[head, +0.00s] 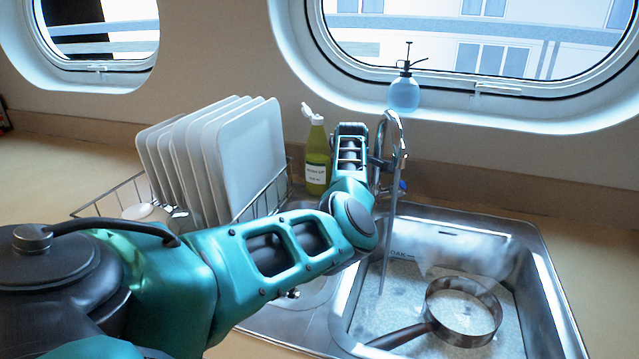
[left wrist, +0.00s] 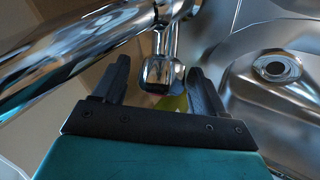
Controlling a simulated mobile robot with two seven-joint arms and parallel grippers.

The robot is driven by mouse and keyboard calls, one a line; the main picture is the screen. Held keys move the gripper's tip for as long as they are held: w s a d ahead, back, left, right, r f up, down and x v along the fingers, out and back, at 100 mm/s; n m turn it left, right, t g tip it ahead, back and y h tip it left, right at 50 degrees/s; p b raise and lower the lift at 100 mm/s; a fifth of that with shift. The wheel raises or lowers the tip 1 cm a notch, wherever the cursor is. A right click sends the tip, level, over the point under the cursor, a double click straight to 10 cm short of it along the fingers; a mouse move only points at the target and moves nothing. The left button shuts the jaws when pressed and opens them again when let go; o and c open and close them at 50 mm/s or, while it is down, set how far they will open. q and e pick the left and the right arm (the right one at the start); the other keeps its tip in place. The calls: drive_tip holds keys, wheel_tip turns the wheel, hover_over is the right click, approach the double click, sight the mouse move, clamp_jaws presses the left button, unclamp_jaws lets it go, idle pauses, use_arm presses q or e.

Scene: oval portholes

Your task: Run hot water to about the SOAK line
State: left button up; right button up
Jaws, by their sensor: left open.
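The chrome tap (head: 393,130) stands behind the sink (head: 560,300), and a thin stream of water (head: 388,240) falls from it into the basin. Water covers the basin floor, and pale steam rises at the right. A marking (head: 400,256), apparently SOAK, is on the back wall near the waterline; the exact level is hard to read. My left gripper (head: 380,164) is at the tap's left side. In the left wrist view its open fingers (left wrist: 162,88) stand either side of a chrome tap handle (left wrist: 160,72), with gaps visible. My right gripper is out of view.
A pan (head: 462,312) sits in the water, its handle toward the front left. A green soap bottle (head: 317,160) and a rack of white plates (head: 245,155) stand left of the tap. A blue spray bottle (head: 404,93) is on the window ledge.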

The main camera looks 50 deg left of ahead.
use_arm(q)
drive_tip(key=m+t, duration=0.2)
drive_tip(key=t, duration=0.1)
drive_tip(key=shift+m, duration=0.4)
drive_tip(key=shift+m+t, duration=1.1)
drive_tip(key=m+t+h, duration=0.1)
drive_tip(key=m+t, duration=0.2)
drive_tip(key=m, duration=0.1)
drive_tip(key=shift+t+h, duration=0.4)
drive_tip(key=shift+s+m, duration=0.15)
drive_tip(key=shift+m, duration=0.15)
drive_tip(key=v, duration=1.3)
drive_tip(key=shift+s+d, duration=0.2)
drive_tip(key=shift+f, duration=0.15)
